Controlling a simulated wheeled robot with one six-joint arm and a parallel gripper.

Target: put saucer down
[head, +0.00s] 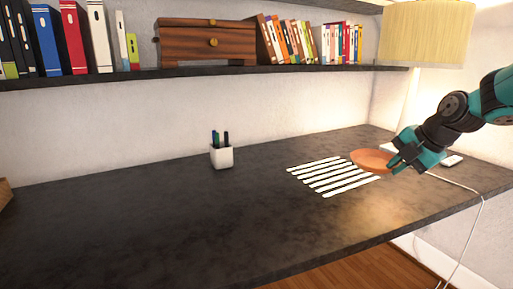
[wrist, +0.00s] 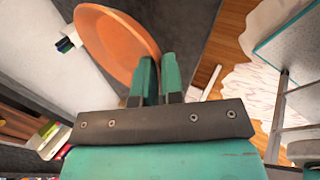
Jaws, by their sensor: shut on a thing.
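The saucer is a round terracotta-orange dish (head: 371,160) at the right of the desk in the head view. It also fills the upper left of the wrist view (wrist: 112,42). My gripper (head: 395,163) is shut on the saucer's right rim. In the wrist view the two teal fingers (wrist: 158,76) are close together at the saucer's edge. The saucer looks roughly level in the head view and overlaps the back right end of a white slatted rack (head: 325,181). Whether it touches the rack or hangs just above it, I cannot tell.
A white pen cup (head: 221,157) stands left of the rack. The dark desk (head: 130,215) is clear at the front and left. A lamp (head: 426,35) stands behind my arm, and a white cable (head: 478,215) hangs over the right edge. A shelf (head: 190,72) runs above.

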